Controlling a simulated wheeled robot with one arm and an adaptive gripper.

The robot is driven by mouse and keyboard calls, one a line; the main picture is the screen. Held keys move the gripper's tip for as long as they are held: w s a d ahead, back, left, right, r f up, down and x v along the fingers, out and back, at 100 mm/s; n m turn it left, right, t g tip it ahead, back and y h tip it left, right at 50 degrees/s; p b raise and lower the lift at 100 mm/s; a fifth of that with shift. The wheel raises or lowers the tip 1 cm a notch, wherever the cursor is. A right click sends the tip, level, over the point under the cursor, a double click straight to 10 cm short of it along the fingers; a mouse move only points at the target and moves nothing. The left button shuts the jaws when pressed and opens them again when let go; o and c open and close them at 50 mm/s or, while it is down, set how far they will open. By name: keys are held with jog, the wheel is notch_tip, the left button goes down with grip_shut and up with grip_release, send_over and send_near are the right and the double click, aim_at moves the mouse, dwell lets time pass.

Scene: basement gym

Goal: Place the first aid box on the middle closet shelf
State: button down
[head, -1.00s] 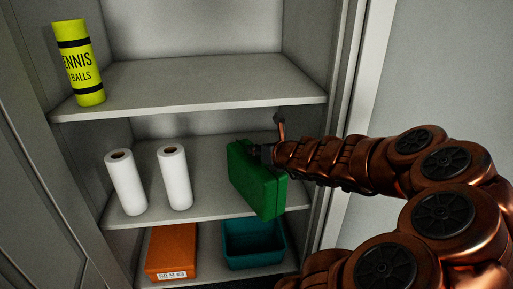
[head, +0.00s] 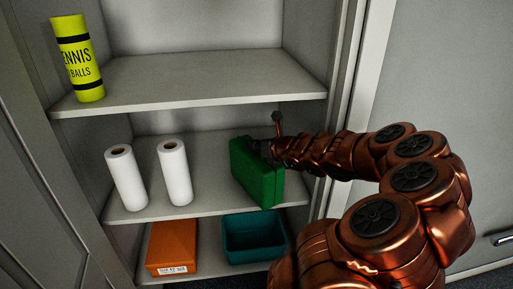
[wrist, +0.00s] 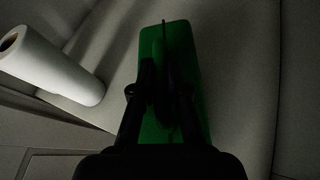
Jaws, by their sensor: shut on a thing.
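The green first aid box (head: 257,176) is at the right part of the middle closet shelf (head: 218,191) in the head view, standing on edge and slightly tilted. My gripper (head: 266,149) is shut on its upper part. In the wrist view the box (wrist: 182,60) lies between and beyond the dark fingers of my gripper (wrist: 162,85). Whether the box's lower edge touches the shelf cannot be told for certain.
Two white paper rolls (head: 126,178) (head: 175,172) stand on the left of the middle shelf. A yellow tennis ball can (head: 78,60) stands on the upper shelf. An orange box (head: 171,246) and a teal bin (head: 253,238) sit below. The closet's right frame is close to my arm.

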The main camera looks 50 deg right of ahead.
jog(key=shift+f, duration=0.2)
jog(key=shift+f, duration=0.1)
jog(key=c, duration=1.2)
grip_release()
jog(key=shift+s+r, duration=0.1)
jog(key=shift+r, duration=0.1)
jog(key=shift+s+r, duration=0.35)
jog(key=shift+s, duration=0.3)
jog(key=shift+p+v, duration=0.35)
jog(key=shift+v, duration=4.85)
jog(key=shift+a, duration=0.15)
